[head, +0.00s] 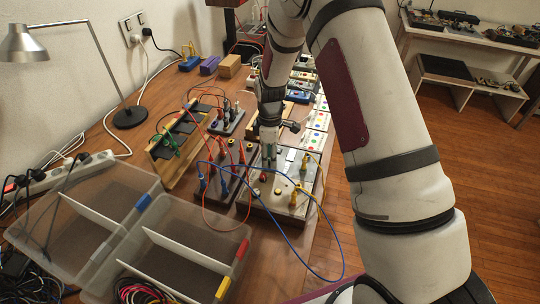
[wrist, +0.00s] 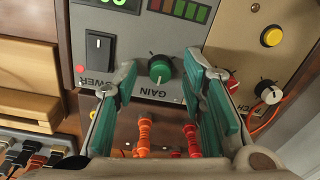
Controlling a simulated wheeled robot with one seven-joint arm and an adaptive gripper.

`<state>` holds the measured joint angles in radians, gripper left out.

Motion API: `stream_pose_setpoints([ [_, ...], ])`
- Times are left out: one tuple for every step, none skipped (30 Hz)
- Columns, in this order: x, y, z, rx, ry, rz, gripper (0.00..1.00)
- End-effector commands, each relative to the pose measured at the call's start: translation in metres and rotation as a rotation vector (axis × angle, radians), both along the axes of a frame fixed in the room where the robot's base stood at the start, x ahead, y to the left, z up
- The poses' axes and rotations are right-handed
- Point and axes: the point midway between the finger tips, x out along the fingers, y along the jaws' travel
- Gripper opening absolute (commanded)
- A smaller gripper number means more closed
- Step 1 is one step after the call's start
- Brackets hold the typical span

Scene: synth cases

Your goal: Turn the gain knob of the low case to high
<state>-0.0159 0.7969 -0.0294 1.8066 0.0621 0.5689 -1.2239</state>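My gripper (wrist: 159,72) is open, with one teal-padded finger on each side of the knob. A gap shows between the knob and the left finger; the right finger is closer, and I cannot tell whether it touches. In the head view my gripper (head: 269,153) points down over the case area, and the knob cannot be made out there.
A black power switch (wrist: 99,52) is left of the knob. Red and blue cables (head: 230,180) loop close to my gripper. Clear trays (head: 185,225) stand in front.

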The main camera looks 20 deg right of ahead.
Motion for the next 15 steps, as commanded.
stream_pose_setpoints([
  [0.0001,0.0000,-0.0002,0.000,0.000,0.000,0.38],
  [0.0001,0.0001,-0.0002,0.000,0.000,0.000,0.38],
  [0.0001,0.0001,-0.0001,0.000,0.000,0.000,0.38],
  [0.0001,0.0001,-0.0001,0.000,0.000,0.000,0.38],
  [0.0001,0.0001,-0.0001,0.000,0.000,0.000,0.38],
  [0.0001,0.0000,-0.0001,0.000,0.000,0.000,0.35],
  [0.0001,0.0000,0.0000,0.000,0.000,0.000,0.29],
  [0.0001,0.0000,0.0000,0.000,0.000,0.000,0.22],
  [0.0001,0.0000,0.0000,0.000,0.000,0.000,0.13],
  [0.0001,0.0000,0.0000,0.000,0.000,0.000,0.06],
  [0.0000,0.0000,0.0000,0.000,0.000,0.000,0.00],
  [0.0000,0.0000,0.0001,0.000,0.000,0.000,0.00],
  [0.0000,0.0000,0.0000,0.000,0.000,0.000,0.00],
  [0.0000,0.0000,0.0000,0.000,0.000,0.000,0.00],
  [-0.0001,0.0000,0.0001,0.000,0.000,0.000,0.00],
])
